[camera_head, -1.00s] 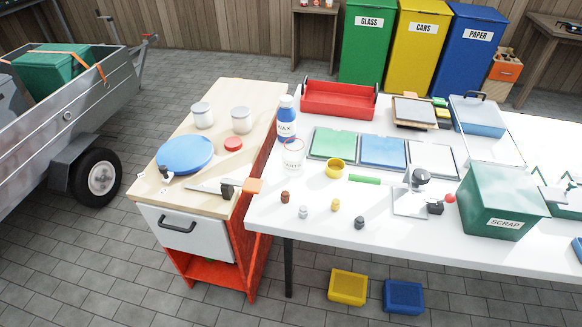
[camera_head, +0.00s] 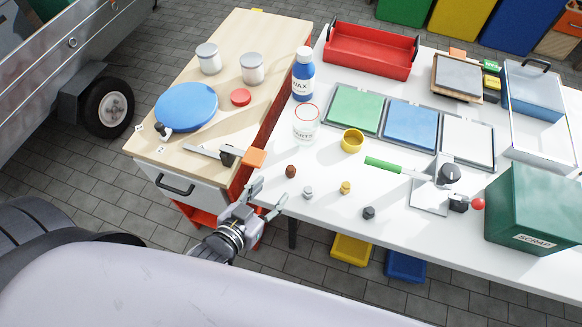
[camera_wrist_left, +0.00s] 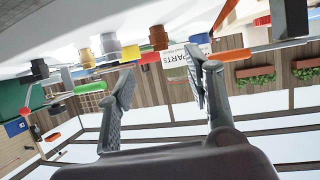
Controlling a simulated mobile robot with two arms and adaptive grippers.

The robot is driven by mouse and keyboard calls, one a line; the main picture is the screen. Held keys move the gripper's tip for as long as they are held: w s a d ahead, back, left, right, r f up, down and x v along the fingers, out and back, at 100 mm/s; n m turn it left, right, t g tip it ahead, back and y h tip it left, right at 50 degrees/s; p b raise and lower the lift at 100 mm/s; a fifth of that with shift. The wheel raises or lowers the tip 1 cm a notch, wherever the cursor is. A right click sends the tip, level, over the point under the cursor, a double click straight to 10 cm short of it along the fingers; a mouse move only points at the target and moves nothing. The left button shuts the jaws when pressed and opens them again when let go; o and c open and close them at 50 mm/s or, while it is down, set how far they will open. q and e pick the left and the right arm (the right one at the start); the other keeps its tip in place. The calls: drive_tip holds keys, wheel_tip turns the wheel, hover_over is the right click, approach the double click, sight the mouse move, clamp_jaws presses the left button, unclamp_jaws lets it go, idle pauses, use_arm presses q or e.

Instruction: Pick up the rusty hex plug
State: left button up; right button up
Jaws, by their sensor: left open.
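The rusty hex plug (camera_head: 290,171) stands on the white table near its left front corner. My left gripper (camera_head: 268,193) is open and empty at the table's front left edge, just short of the plug and to its left. In the left wrist view, the rusty plug (camera_wrist_left: 158,38) shows beyond the gap between the two open fingers (camera_wrist_left: 160,72), apart from them. A silver plug (camera_head: 308,193), a brass plug (camera_head: 346,188) and a dark plug (camera_head: 369,213) stand to its right. My right gripper is not in view.
A wooden-topped cabinet (camera_head: 195,134) with an orange-handled tool (camera_head: 254,158) adjoins on the left. Behind the plug stand a clear parts jar (camera_head: 305,127), a blue wax bottle (camera_head: 303,80) and a yellow cup (camera_head: 352,141). A green scrap bin (camera_head: 535,205) is at the right.

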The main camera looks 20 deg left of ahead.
sight(290, 170)
use_arm(q)
drive_tip(key=x, duration=0.7)
drive_tip(key=p+x, duration=0.1)
drive_tip(key=x, duration=0.2)
drive_tip(key=shift+w+d+r, duration=0.1)
drive_tip(key=shift+w+r, duration=0.15)
drive_tip(key=shift+w+f, duration=0.2)
drive_tip(key=shift+w, duration=0.15)
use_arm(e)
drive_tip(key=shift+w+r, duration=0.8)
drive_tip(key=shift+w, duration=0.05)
use_arm(q)
drive_tip(key=shift+s, duration=0.1)
clamp_jaws()
